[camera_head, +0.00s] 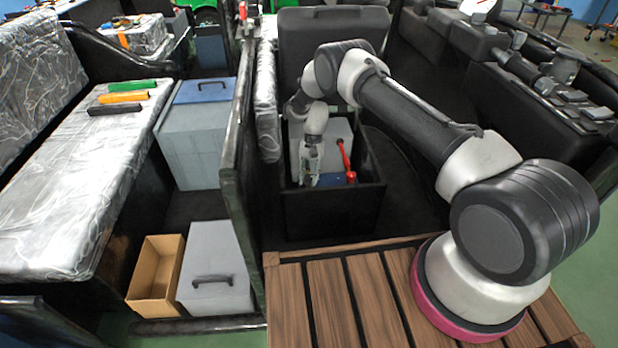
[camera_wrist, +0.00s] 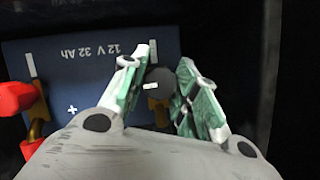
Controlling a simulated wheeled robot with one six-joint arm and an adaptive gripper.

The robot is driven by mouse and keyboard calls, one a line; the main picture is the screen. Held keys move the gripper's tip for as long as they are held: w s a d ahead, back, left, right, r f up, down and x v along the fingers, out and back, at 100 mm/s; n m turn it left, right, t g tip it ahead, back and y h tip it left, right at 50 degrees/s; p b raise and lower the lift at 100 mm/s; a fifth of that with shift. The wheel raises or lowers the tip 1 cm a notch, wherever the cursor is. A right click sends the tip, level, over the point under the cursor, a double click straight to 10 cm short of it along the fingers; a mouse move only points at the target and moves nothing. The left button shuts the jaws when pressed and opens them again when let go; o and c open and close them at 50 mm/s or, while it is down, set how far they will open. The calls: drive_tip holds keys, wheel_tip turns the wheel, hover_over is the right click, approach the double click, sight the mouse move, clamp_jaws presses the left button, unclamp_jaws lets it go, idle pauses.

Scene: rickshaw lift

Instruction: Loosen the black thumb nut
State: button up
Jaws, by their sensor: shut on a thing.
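The black thumb nut (camera_wrist: 160,75) sits between the two green-padded fingers of my gripper (camera_wrist: 164,62) in the wrist view. It has a small white mark on its face. My gripper is shut on it. The nut is over the right end of a blue battery (camera_wrist: 92,74) labelled 12 V 32 Ah, with a plus mark at its left. In the head view my gripper (camera_head: 310,178) reaches down into the black box (camera_head: 335,212), by the blue battery (camera_head: 331,180). The nut is too small or hidden to make out there.
A red cable with its terminal clamp (camera_wrist: 18,97) lies at the battery's left end in the wrist view; the red cable (camera_head: 344,154) stands right of my gripper in the head view. The black box walls surround the gripper closely. A dark partition (camera_head: 238,150) stands to the left.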

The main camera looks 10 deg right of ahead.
drive_tip(key=shift+n, duration=0.3)
drive_tip(key=o, duration=0.7)
drive_tip(key=shift+o, duration=0.2)
drive_tip(key=v, duration=1.2)
drive_tip(key=shift+w+a, duration=0.15)
